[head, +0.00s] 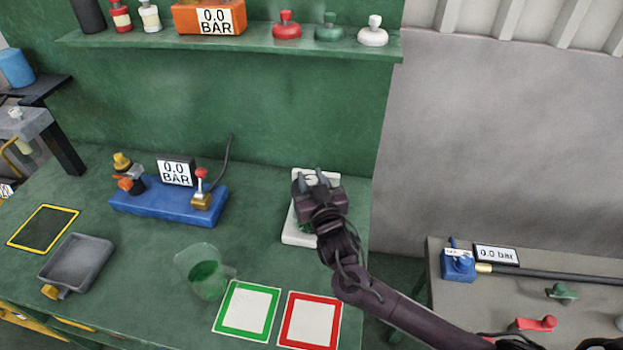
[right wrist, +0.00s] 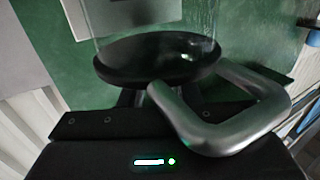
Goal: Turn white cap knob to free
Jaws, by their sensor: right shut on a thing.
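My right gripper (head: 311,187) is over a white block or plate (head: 297,236) near the right edge of the green bench and hides much of it. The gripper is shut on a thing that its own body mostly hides. In the right wrist view, a dark round disc (right wrist: 155,62) with a clear, see-through wall above it lies in front of the gripper. A bent silver bar (right wrist: 228,125) shows beside the disc. A white-topped knob (head: 373,32) stands on the shelf, apart from the gripper. I cannot tell whether a white cap is under the gripper. My left gripper is not in view.
A blue base (head: 165,207) with a gauge reading 0.0 BAR stands at bench left. A clear green cup (head: 205,278), a grey tray (head: 76,262), and green- and red-framed squares (head: 247,309) lie in front. A shelf (head: 230,41) runs above.

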